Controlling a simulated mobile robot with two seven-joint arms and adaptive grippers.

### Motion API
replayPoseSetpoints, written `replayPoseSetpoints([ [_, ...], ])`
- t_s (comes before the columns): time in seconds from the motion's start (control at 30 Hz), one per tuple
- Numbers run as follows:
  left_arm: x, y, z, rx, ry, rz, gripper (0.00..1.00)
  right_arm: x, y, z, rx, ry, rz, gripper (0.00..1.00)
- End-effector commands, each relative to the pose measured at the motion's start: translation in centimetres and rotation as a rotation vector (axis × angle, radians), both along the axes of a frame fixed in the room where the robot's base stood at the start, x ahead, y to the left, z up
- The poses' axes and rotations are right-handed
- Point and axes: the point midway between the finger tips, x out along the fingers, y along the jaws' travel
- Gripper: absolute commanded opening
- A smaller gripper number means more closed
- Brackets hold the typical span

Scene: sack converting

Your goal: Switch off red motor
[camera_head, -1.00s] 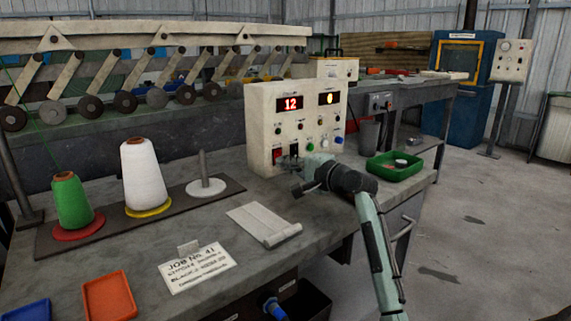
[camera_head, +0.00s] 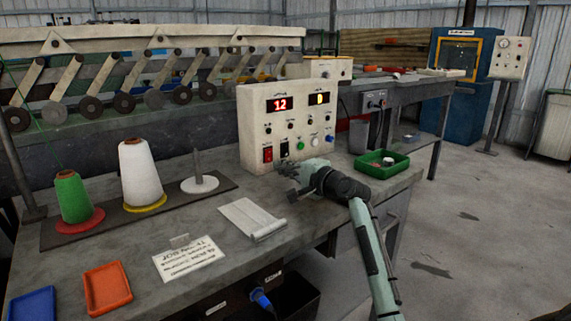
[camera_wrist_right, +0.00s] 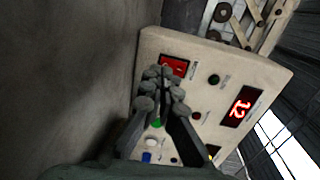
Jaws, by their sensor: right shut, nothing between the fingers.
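The control panel (camera_head: 258,118) is a cream box on the bench with two lit displays, the left one reading 12. The red rocker switch (camera_head: 267,154) is at its lower left, beside a black switch (camera_head: 285,149). The red switch also shows in the wrist view (camera_wrist_right: 179,65), partly covered by my fingertips. My right gripper (camera_head: 283,172) is shut and empty, just in front of the panel's lower edge. In the wrist view its fingertips (camera_wrist_right: 165,77) lie close to the red switch; I cannot tell if they touch. My left gripper is out of view.
A green tray (camera_head: 382,164) stands right of the panel. A white folded sack (camera_head: 250,219), a job card (camera_head: 188,259), an orange tray (camera_head: 106,286) and thread cones (camera_head: 141,174) are on the bench. A second bench (camera_head: 410,92) stands behind.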

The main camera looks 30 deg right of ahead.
Motion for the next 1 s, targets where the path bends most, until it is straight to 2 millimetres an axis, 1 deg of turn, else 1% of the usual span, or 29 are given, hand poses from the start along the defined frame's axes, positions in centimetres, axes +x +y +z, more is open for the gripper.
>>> replayPoseSetpoints([
  [0.03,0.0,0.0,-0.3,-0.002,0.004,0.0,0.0,0.2,0.2,0.1,0.001,0.001,0.001,0.0],
  [0.1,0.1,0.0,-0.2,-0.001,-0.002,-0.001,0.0,-1.9,0.0,-0.6,-0.002,0.003,-0.001,0.0],
  [0.3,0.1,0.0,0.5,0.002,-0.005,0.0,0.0,-6.4,-0.4,-1.1,-0.002,0.003,0.0,0.0],
  [0.4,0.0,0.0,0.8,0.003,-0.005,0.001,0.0,-8.0,-0.6,-1.2,-0.002,0.002,0.0,0.0],
  [0.5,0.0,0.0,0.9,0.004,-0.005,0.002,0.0,-9.1,-0.7,-1.3,-0.001,0.001,0.0,0.0],
  [0.67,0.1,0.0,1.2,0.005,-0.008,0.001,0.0,-9.8,-0.7,-1.3,0.0,0.0,0.001,0.0],
  [1.0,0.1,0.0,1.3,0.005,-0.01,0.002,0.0,-9.8,-0.7,-1.3,0.0,0.0,0.001,0.0],
])
